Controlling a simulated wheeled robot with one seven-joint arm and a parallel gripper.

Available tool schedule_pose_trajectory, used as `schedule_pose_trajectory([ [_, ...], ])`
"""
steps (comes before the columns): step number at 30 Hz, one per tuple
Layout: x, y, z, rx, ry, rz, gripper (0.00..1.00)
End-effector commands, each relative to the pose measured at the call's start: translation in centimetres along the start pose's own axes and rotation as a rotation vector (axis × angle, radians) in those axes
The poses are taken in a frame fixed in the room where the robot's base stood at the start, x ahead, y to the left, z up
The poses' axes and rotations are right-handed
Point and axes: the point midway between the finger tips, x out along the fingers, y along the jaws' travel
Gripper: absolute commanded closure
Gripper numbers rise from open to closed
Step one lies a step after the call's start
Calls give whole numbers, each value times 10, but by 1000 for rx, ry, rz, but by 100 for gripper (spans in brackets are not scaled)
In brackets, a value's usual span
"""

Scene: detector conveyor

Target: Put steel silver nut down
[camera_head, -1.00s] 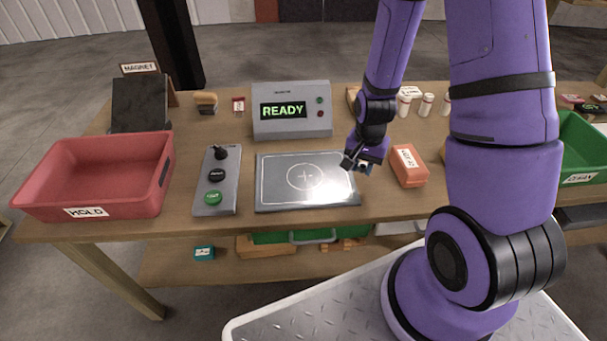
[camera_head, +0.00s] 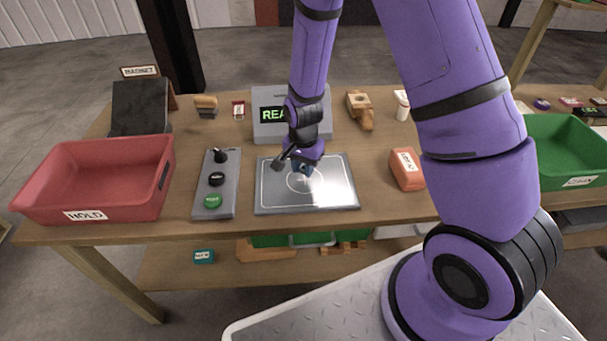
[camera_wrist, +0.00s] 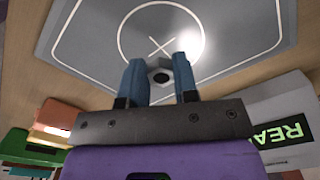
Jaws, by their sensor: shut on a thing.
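The steel silver nut (camera_wrist: 160,75) shows in the wrist view between the two blue fingertips of my gripper (camera_wrist: 159,77). My gripper is shut on it. In the head view my gripper (camera_head: 298,165) is over the grey detector plate (camera_head: 335,198), near its marked circle and cross. In the wrist view the plate (camera_wrist: 90,50) lies beyond the fingertips, with the cross just past the nut. The gap between nut and plate is hard to judge. The nut is too small to make out clearly in the head view.
The detector box (camera_head: 264,131) with its lit screen stands behind the plate. The button panel (camera_head: 229,190) is to the left, then the red HOLD bin (camera_head: 115,205). An orange block (camera_head: 405,172) lies to the right. The green bin (camera_head: 565,179) is at the far right.

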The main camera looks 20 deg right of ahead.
Motion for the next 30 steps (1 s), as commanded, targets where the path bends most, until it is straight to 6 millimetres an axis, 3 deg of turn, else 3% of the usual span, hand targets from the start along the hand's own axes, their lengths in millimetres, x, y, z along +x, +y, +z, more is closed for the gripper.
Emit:
schedule_pose_trajectory([
  [8,30,1,0,2,-2,2,95],
  [20,35,0,0,1,0,0,95],
  [21,34,0,0,1,0,-1,63],
  [23,34,0,0,0,0,-1,49],
  [30,34,0,0,0,0,0,47],
])
